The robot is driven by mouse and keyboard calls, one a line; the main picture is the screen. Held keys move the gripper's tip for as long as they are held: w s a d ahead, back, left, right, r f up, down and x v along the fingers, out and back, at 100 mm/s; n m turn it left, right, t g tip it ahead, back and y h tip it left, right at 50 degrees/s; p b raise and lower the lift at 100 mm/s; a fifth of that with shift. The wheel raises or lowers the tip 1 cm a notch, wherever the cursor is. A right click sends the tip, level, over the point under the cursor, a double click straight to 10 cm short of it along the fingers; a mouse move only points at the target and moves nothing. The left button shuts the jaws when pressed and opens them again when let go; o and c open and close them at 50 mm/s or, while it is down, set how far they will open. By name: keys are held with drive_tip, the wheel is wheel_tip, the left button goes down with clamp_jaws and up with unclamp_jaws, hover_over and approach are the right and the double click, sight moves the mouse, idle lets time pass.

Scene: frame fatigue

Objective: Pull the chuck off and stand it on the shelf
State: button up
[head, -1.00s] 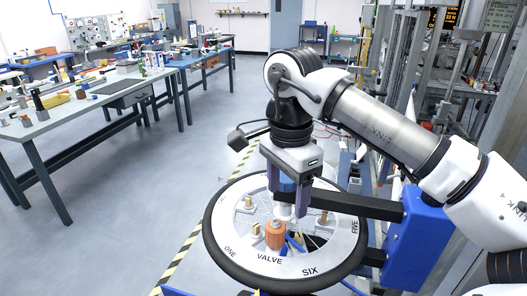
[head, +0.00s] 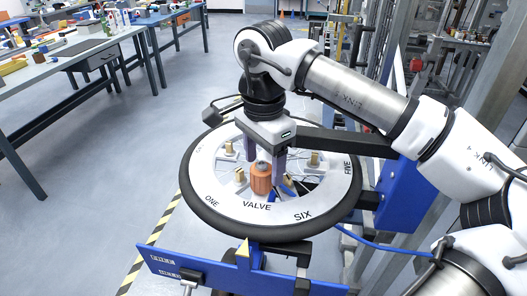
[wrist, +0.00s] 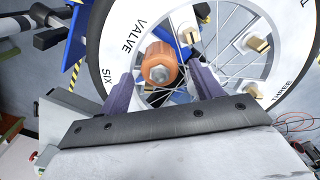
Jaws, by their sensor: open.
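An orange cylinder (head: 261,180) with a metal nut-like end, which looks like the chuck, stands on the wheel (head: 330,204) by the word VALVE. It also shows in the wrist view (wrist: 158,64). My gripper (head: 265,165) is open above the wheel, with its purple fingers pointing down. In the wrist view my gripper (wrist: 162,74) has a finger to either side of the orange cylinder, with gaps visible. I cannot tell how deep the fingers reach beside it. I cannot make out for certain which surface is the shelf.
Several brass-tipped posts (head: 313,160) rise around the rim, with thin spokes between. A blue bracket (head: 400,190) and metal frame stand at the right. Workbenches (head: 85,50) are at the left; open floor lies between.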

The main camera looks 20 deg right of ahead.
drive_tip(key=shift+f+b, duration=0.6)
drive_tip(key=shift+f, duration=0.85)
drive_tip(key=shift+r, duration=0.1)
drive_tip(key=c, duration=1.2)
